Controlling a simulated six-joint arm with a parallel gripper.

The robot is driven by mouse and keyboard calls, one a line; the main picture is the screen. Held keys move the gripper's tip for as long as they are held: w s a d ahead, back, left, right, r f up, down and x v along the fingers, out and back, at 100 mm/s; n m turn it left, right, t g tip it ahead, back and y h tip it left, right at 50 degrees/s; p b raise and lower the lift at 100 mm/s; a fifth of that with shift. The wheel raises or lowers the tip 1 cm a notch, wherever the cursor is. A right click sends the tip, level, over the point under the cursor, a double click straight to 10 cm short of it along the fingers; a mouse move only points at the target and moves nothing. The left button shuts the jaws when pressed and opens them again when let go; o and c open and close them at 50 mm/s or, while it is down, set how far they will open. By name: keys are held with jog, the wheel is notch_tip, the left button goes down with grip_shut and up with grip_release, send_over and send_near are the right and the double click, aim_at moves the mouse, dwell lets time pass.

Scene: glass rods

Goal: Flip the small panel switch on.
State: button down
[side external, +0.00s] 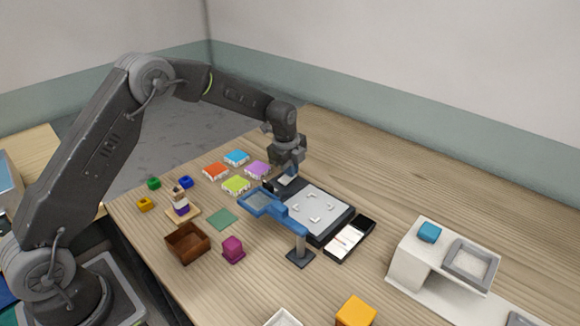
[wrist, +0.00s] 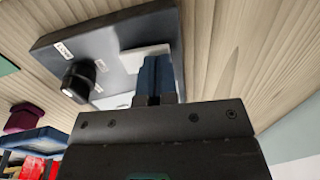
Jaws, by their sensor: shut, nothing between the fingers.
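My gripper (side external: 288,178) points down over the far-left end of a dark panel on the wooden table. In the wrist view its two blue fingers (wrist: 156,78) are together with nothing between them. They are over a pale plate (wrist: 133,58) on the dark panel (wrist: 105,40). A black knob (wrist: 80,78) stands on the panel to the left of the fingers, with small white labels near it. The small switch cannot be made out; the fingers cover part of the pale plate. I cannot tell whether the fingertips touch anything.
A dark box with a pale marked top (side external: 318,208) lies close to the gripper. A blue-framed stand (side external: 285,215) is in front. Coloured tiles (side external: 236,185) lie left, with a brown box (side external: 187,243) nearer. A white shelf (side external: 420,248) stands right. The back right table is clear.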

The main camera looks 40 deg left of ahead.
aim_at(282, 182)
jog(key=shift+f, duration=0.25)
jog(key=shift+s, duration=0.1)
jog(key=shift+s+r, duration=0.2)
jog(key=shift+s, duration=0.4)
jog(key=shift+r, duration=0.1)
notch_tip(282, 182, up, 14)
jog(key=s, duration=0.2)
dwell(0.4)
